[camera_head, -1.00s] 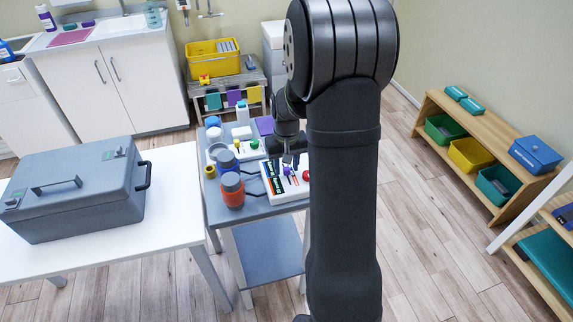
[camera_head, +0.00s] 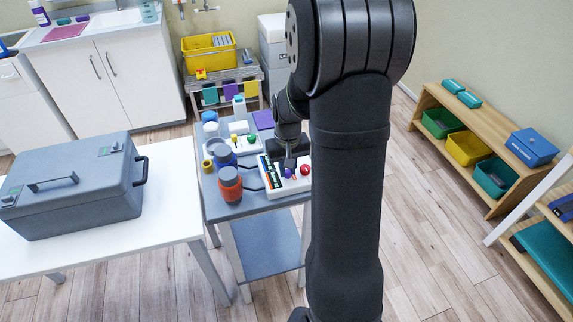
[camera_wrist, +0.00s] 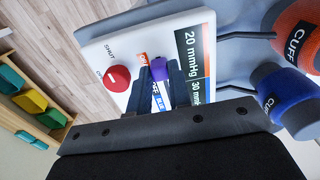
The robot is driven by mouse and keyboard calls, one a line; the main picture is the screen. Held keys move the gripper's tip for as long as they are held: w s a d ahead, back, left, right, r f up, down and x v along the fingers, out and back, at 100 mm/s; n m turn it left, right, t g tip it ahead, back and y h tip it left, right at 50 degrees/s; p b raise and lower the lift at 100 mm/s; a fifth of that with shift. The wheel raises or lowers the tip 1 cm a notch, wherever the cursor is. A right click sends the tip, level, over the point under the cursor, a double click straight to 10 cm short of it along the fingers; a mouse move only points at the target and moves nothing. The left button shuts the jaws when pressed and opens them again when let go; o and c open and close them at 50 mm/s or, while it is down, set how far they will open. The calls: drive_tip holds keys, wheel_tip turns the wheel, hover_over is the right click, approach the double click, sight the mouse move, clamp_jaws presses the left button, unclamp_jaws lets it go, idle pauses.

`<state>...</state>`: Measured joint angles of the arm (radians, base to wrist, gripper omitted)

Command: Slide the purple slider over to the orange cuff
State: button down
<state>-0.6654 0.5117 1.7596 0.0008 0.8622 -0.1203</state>
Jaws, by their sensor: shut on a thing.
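The purple slider (camera_wrist: 158,68) sits in a track on a white control box (camera_head: 267,183). My gripper (camera_wrist: 157,85) is shut on it, with a dark finger on either side. In the head view my gripper (camera_head: 289,163) reaches down onto the box. A blue-marked label lies beside the slider in the wrist view, and an orange label is partly hidden behind a finger. The orange cuff (camera_head: 229,185) stands at the left front of the box; it also shows in the wrist view (camera_wrist: 297,36) at the top right, lettered CUFF.
A blue cuff (camera_head: 223,157) stands behind the orange one; dark tubes run from the cuffs to the box. A red knob (camera_wrist: 117,78) is on the box, close to my gripper. Bottles and a second white panel crowd the grey trolley (camera_head: 270,206).

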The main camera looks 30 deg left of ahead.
sight(288, 172)
drive_tip(key=shift+s+d, duration=0.15)
drive_tip(key=shift+s, duration=0.05)
drive_tip(key=c, duration=1.3)
unclamp_jaws()
wheel_tip(288, 172, up, 17)
drive_tip(key=shift+r, duration=0.2)
wheel_tip(288, 172, down, 18)
drive_tip(key=shift+r, duration=0.2)
drive_tip(key=shift+w, duration=0.15)
